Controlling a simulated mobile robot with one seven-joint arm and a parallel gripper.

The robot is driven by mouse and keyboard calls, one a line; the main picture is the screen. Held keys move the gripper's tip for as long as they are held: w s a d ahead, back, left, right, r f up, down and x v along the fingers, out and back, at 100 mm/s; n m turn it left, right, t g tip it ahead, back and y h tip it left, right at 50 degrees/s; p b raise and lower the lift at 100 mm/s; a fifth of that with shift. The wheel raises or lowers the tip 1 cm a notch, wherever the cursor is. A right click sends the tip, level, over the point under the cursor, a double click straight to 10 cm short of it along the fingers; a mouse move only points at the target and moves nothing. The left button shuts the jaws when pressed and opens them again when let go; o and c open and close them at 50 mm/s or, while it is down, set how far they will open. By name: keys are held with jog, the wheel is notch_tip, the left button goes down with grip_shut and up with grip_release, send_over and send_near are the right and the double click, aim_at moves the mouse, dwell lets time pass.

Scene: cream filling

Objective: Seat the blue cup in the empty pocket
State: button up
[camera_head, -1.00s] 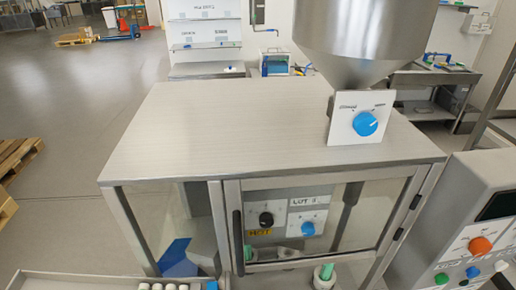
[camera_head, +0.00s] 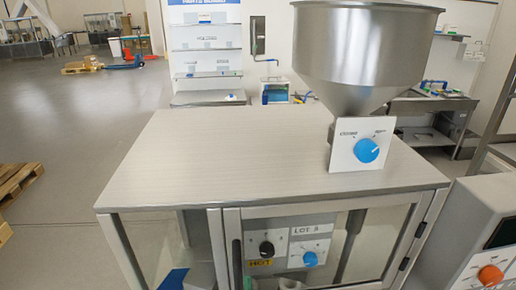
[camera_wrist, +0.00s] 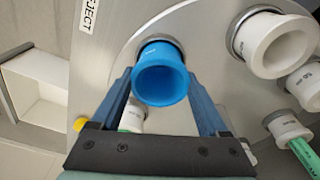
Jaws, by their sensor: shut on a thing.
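The blue cup (camera_wrist: 161,78) is between the two blue fingers of my gripper (camera_wrist: 160,84) in the wrist view, and the gripper is shut on it. The cup's open mouth faces the camera. A grey pocket ring (camera_wrist: 153,42) shows just past the cup's far side. I cannot tell whether the cup is in that pocket or above it. The pocket plate (camera_wrist: 205,28) is grey with a round disc. My gripper and the blue cup do not show in the head view.
Several white cups sit around the disc, the nearest being a large white cup (camera_wrist: 277,45) right of the blue one. Another white cup (camera_wrist: 132,116), with green in it, is beside the left finger. A white bin (camera_wrist: 38,85) lies left, near a REJECT label (camera_wrist: 91,14).

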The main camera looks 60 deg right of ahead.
jog(key=o, duration=1.3)
jog(key=shift+r, duration=0.15)
notch_tip(320, 180, up, 13)
jog(key=a+b, duration=0.1)
jog(key=shift+w+a, duration=0.25)
jog(key=shift+w, duration=0.1)
jog(key=shift+f, duration=0.2)
